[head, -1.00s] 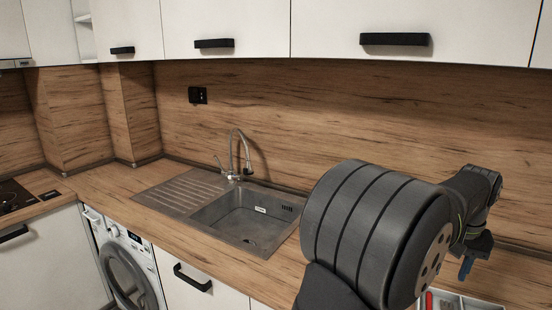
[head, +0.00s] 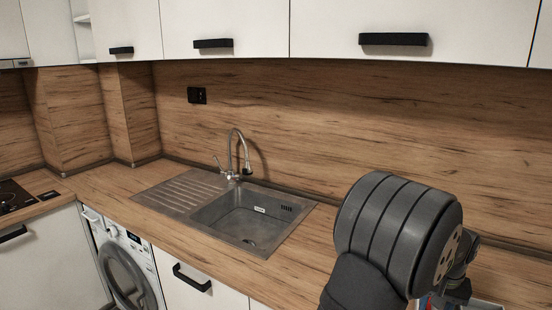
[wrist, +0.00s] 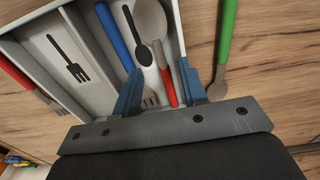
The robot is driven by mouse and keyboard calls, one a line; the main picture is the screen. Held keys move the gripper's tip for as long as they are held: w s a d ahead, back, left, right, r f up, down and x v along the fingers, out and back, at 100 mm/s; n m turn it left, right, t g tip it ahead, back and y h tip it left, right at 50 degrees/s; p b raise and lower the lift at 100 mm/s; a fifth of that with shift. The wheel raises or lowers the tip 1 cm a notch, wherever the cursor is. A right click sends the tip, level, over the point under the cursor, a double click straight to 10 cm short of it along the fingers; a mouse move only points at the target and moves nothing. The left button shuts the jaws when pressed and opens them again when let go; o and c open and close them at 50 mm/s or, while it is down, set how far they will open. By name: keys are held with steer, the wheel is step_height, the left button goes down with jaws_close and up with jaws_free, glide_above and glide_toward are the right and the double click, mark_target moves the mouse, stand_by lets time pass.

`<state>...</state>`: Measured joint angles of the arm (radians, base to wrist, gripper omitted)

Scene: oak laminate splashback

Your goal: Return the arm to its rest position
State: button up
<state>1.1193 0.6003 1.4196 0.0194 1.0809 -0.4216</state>
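My gripper (wrist: 159,68) shows in the wrist view with its two blue fingers spread apart and nothing held between them. It is over the cutlery tray (wrist: 205,12), a light tray with compartments marked by dark fork and spoon pictures. In the head view my gripper is mostly hidden behind my own dark arm link at the lower right. Only a small piece of the tray (head: 486,305) shows there.
A green-handled utensil (wrist: 226,35) lies on the counter outside the tray. The sink (head: 243,216) is left of my arm, with a tap (head: 233,155) behind it.

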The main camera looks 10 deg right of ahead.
steer(key=w+a+r, duration=0.1)
steer(key=w+r, duration=0.2)
steer(key=r, duration=0.8)
steer(key=shift+w+a, duration=0.15)
steer(key=shift+a, duration=0.2)
